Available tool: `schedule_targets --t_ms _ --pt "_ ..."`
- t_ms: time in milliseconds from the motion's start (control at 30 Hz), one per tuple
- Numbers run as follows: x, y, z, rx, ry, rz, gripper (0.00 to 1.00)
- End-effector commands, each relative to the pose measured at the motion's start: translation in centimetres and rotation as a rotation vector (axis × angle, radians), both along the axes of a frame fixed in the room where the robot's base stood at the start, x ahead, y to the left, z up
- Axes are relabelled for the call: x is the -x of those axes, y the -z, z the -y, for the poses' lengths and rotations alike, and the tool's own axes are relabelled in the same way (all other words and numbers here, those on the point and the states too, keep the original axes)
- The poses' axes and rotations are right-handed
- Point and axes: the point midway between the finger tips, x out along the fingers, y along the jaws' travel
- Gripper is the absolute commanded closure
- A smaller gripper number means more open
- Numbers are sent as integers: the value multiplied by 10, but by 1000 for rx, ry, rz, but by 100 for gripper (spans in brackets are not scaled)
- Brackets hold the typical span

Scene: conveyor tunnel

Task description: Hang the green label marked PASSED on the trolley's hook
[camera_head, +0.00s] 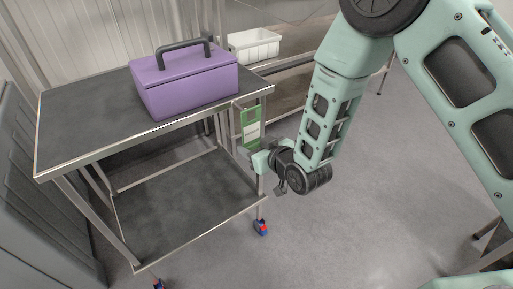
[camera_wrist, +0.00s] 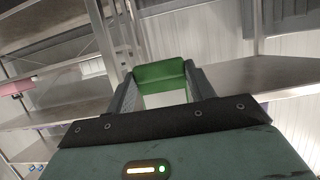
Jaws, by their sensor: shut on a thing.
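The green label (camera_head: 251,122) is upright beside the right end of the trolley (camera_head: 85,117), just below the level of its top. My gripper (camera_head: 256,146) is shut on the label's lower part from below. In the wrist view the label (camera_wrist: 160,74) shows as a green band between the two fingers of my gripper (camera_wrist: 161,88). The word on the label is too small to read. The hook cannot be made out clearly; I cannot tell whether the label touches it.
A purple toolbox (camera_head: 184,80) with a dark handle stands on the trolley's top. A white bin (camera_head: 254,45) sits behind the trolley. Dark grey panels (camera_head: 40,190) stand at the left. The floor (camera_head: 370,200) to the right of the trolley is clear.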

Motion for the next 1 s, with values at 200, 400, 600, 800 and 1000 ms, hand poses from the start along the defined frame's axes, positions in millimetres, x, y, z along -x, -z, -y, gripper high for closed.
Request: schedule_targets --t_ms 200,400,600,800,1000 --pt "-7 0 -5 0 0 0 87" --pt "-13 0 -9 -1 0 1 87" --pt "-20 0 -14 -1 0 2 87" --pt "-26 1 -18 -1 0 1 87" --pt "-32 1 -22 0 0 0 87"
